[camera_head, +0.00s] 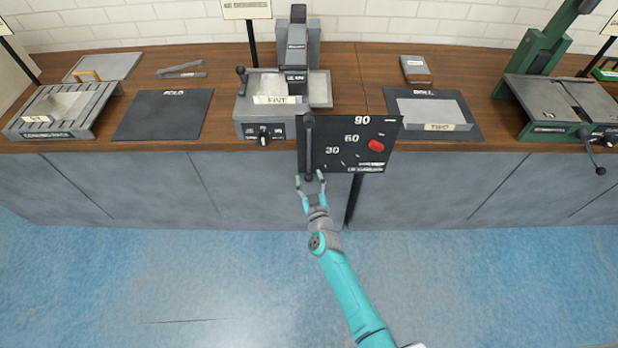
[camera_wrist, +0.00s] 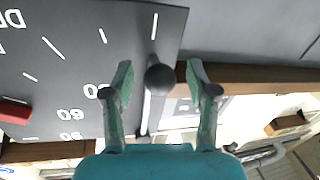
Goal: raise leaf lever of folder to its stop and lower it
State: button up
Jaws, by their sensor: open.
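The leaf lever (camera_head: 308,148) is a dark bar at the left side of a black dial panel (camera_head: 345,160) marked 30, 60 and 90. It hangs straight down, with its round knob (camera_head: 308,178) at the lower end. My gripper (camera_head: 309,177) is open at the knob, one finger on each side. In the wrist view the dark knob (camera_wrist: 160,79) lies between the two spread fingertips (camera_wrist: 160,75), with visible gaps on both sides. A red marker (camera_head: 376,145) sits on the panel, right of the numbers; it also shows in the wrist view (camera_wrist: 14,112).
Behind the panel stands a grey machine (camera_head: 264,128) with a FIVE label. A black FOLD mat (camera_head: 163,115) lies to the left, and a tray labelled TWO (camera_head: 436,127) to the right. A green machine (camera_head: 550,110) stands far right. The blue floor is clear.

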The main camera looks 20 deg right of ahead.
jog(key=shift+w, duration=0.45)
grip_shut()
